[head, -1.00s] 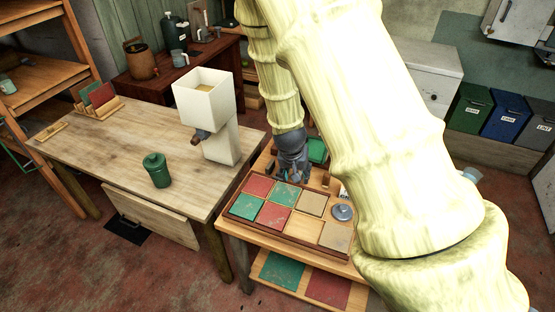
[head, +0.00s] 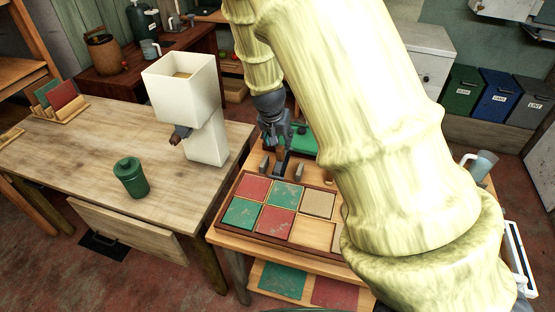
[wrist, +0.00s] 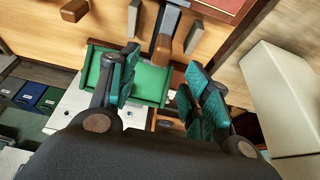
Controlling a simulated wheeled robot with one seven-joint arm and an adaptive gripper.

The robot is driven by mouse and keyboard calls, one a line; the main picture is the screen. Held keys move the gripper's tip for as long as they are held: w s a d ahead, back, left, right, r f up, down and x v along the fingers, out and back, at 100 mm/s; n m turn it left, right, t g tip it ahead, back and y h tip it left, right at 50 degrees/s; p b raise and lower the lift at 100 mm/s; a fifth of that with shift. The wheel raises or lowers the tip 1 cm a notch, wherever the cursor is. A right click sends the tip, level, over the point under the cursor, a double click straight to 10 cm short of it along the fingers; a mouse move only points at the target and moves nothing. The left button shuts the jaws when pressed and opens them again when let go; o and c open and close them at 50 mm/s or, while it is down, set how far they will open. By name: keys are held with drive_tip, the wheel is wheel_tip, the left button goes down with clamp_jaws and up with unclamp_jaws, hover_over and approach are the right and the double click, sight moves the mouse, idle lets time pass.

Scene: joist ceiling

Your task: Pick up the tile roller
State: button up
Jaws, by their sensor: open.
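A tool with a brown handle (wrist: 162,50) and a grey shaft, which looks like the tile roller, sits between upright blocks on the wooden stand. It also shows small below my gripper in the head view (head: 281,160). My gripper (head: 277,143) hangs over the back edge of the stand, pointing down. In the wrist view my gripper (wrist: 160,65) is open, with teal-padded fingers on either side of the handle's end. The fingers look empty, and I cannot tell whether they touch the handle. The roller's far end is cut off in the wrist view.
A framed tray of red, green and tan tiles (head: 236,228) lies in front of the tool. A green tray (head: 303,145) is behind it. Left is a wooden table (head: 75,160) with a white hopper machine (head: 206,140) and green canister (head: 131,178). My arm hides the stand's right side.

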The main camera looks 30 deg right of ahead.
sight(280, 148)
drive_tip(key=x, duration=0.2)
drive_tip(key=p+x, duration=0.1)
drive_tip(key=x, duration=0.1)
drive_tip(key=shift+w+a, duration=0.15)
drive_tip(key=shift+a, duration=0.2)
drive_tip(key=shift+p+x, duration=1.05)
drive_tip(key=shift+x, duration=0.95)
drive_tip(key=shift+p+x, duration=0.3)
drive_tip(key=shift+x, duration=0.9)
drive_tip(key=shift+d, duration=0.2)
clamp_jaws()
